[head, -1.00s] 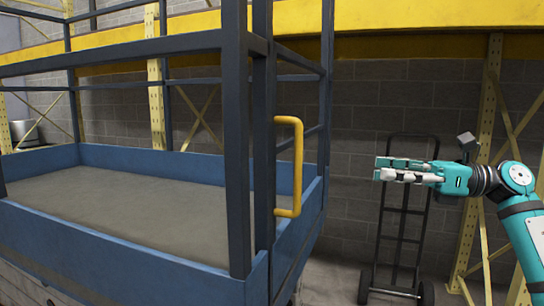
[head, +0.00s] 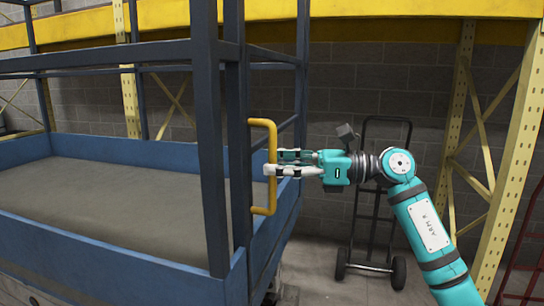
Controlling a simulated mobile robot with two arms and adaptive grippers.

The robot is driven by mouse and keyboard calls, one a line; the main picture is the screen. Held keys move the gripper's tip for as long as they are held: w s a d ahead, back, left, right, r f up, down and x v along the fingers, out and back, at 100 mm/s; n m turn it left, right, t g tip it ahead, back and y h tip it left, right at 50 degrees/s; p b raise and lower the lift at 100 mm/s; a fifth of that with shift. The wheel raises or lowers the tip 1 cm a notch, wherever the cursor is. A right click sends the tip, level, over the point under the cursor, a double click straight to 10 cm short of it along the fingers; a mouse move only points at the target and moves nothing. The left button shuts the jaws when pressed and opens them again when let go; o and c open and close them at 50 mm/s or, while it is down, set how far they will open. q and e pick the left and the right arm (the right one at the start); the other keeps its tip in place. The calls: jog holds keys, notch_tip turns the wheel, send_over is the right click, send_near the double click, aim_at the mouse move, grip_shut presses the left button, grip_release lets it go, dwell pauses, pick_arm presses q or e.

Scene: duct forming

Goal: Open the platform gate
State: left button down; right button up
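The platform gate is part of the blue and dark-grey railed lift platform (head: 120,278). A yellow D-shaped handle (head: 271,134) stands upright on the gate side, next to the dark upright posts (head: 238,150). The gate looks closed. My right gripper (head: 275,163) reaches in from the right at the middle of the handle. One white finger passes in front of the handle bar, and the other seems to be behind it. The fingers are apart with a gap between them; firm contact with the bar cannot be seen. My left gripper is not in view.
A black hand truck (head: 352,222) stands behind my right arm against the grey block wall. Yellow rack uprights (head: 512,160) stand at the right, and a yellow beam (head: 400,9) runs across the top. The floor right of the platform looks mostly clear.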

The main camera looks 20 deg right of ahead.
jog(key=shift+w+a, duration=0.3)
jog(key=shift+a, duration=0.3)
grip_shut()
